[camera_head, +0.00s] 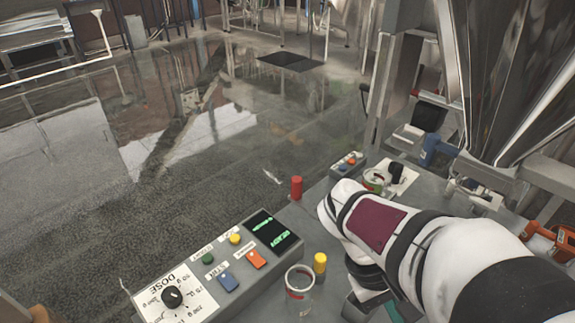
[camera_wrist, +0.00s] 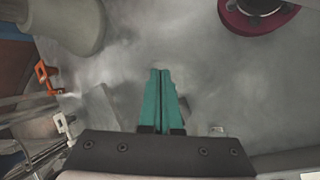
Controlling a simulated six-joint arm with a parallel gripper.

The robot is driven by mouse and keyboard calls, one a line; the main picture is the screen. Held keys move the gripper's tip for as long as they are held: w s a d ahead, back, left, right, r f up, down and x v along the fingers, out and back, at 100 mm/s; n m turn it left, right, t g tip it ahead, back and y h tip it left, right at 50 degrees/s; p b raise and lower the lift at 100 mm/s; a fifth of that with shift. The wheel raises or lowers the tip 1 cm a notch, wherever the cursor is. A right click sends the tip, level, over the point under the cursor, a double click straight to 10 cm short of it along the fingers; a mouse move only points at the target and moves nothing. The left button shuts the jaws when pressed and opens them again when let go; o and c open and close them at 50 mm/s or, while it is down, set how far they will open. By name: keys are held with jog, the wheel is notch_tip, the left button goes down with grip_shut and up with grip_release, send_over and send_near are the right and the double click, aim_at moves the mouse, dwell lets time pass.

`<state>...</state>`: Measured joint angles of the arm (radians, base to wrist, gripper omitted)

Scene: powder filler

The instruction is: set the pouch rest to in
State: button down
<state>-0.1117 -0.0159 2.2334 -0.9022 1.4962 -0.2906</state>
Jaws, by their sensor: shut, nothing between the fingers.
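My gripper (camera_wrist: 160,72) shows in the wrist view with its two teal fingers together and nothing between them. It is over a grey metal surface. No part is clearly marked as the pouch rest, and I cannot tell which one it is. In the wrist view an orange bracket-like part (camera_wrist: 46,77) is to the left of the fingers, with a small white fitting (camera_wrist: 64,125) below it. Neither touches the fingers. In the head view my white arm covers much of the bench at the right, and the fingertips are not clearly visible.
The head view shows a control box (camera_head: 230,265) with a dose knob (camera_head: 172,297), buttons and a display. A clear jar (camera_head: 299,290), a yellow cylinder (camera_head: 320,262) and a red cylinder (camera_head: 297,187) are nearby. A dark red round part (camera_wrist: 258,12) is at the wrist view's top right.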

jog(key=s+a+m+y, duration=0.3)
jog(key=s+a+m, duration=0.1)
jog(key=m, duration=0.1)
jog(key=w+d+n+t+h, duration=0.1)
jog(key=w+n+t+h, duration=0.3)
jog(key=w, duration=0.8)
jog(key=w+d+n+t+h, duration=0.15)
jog(key=w+h, duration=0.35)
jog(key=w, duration=0.6)
jog(key=w+a+f+n+t+y, duration=0.1)
jog(key=w+a+f+n+t, duration=0.2)
jog(key=w+a, duration=0.3)
jog(key=w+a+f+n+t+y, duration=0.1)
jog(key=w+a+f+n+t, duration=0.3)
jog(key=w+a+t, duration=0.2)
jog(key=w+a+f+n+t+y, duration=0.1)
jog(key=w+a+f+n+t, duration=0.2)
jog(key=w+a, duration=0.3)
jog(key=shift+a+f+t+y, duration=0.15)
jog(key=shift+a+t, duration=0.25)
jog(key=shift+a, duration=0.5)
jog(key=shift+a+t+y, duration=0.25)
jog(key=shift+a+t, duration=0.1)
jog(key=shift+a, duration=0.55)
jog(key=shift+w+a+f+n, duration=0.15)
jog(key=shift+w+n, duration=0.1)
jog(key=shift+w, duration=0.1)
jog(key=w+d, duration=0.5)
jog(key=d, duration=0.1)
